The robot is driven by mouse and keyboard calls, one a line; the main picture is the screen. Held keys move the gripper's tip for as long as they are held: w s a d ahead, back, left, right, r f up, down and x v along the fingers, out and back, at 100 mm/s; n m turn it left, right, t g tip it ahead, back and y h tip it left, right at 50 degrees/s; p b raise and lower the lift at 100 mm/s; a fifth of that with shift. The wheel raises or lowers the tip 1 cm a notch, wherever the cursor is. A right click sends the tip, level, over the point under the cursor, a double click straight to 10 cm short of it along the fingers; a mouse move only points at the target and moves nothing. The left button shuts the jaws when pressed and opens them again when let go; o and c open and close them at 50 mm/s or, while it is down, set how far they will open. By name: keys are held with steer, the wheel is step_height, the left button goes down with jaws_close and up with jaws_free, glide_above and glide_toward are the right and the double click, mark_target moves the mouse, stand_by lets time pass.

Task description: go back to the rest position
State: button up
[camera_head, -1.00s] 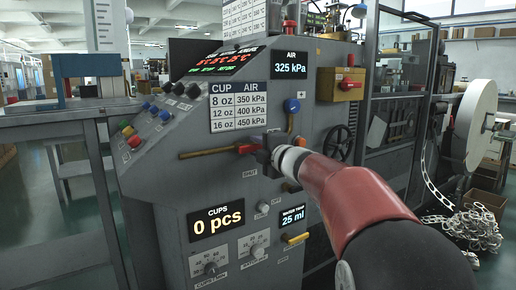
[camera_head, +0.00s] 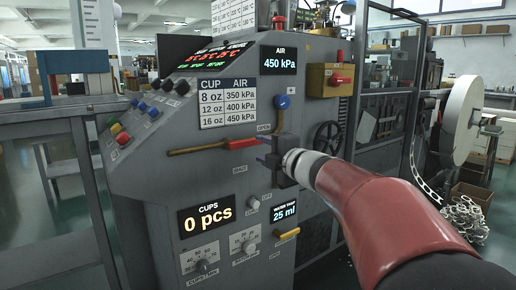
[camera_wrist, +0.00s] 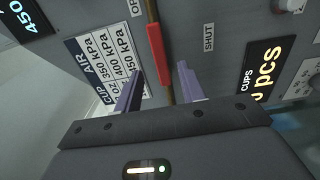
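My gripper (camera_head: 264,150) is open and empty in front of the grey machine panel (camera_head: 150,185). It stands just right of the red lever handle (camera_head: 243,143), which lies nearly level along a brass pipe (camera_head: 195,151). In the wrist view the two purple-grey fingers (camera_wrist: 159,70) are spread wide. The red handle (camera_wrist: 156,54) shows beyond and between them, and the fingers look apart from it. The air display (camera_head: 278,60) reads 450 kPa. The cups display (camera_head: 207,215) reads 0 pcs.
A blue knob (camera_head: 282,102), a black handwheel (camera_head: 328,138) and a yellow lever (camera_head: 288,234) stick out of the machine near my arm. A white reel (camera_head: 466,113) stands at the right, with a heap of chain-like strip (camera_head: 464,220) below. Open floor shows at the left.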

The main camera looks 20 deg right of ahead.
stand_by(0.4)
steer(key=s+d+f+m+g+h+p, duration=0.2)
steer(key=s+m+h+p, duration=0.1)
steer(key=s+m+h, duration=0.9)
steer(key=s+a+f+m+g+y, duration=0.3)
steer(key=s+a+f+m+g, duration=0.1)
steer(key=s+f, duration=0.4)
steer(key=s+a+f+m+g+y+p, duration=0.1)
steer(key=s+a+f+m+g+y, duration=0.2)
steer(key=s+f, duration=0.6)
steer(key=s+a+m+g, duration=0.1)
steer(key=s+m+g, duration=0.1)
steer(key=s, duration=0.1)
steer(key=shift+s+a+m+g, duration=0.2)
steer(key=shift+a+m+g, duration=0.1)
steer(key=shift+a+m, duration=0.1)
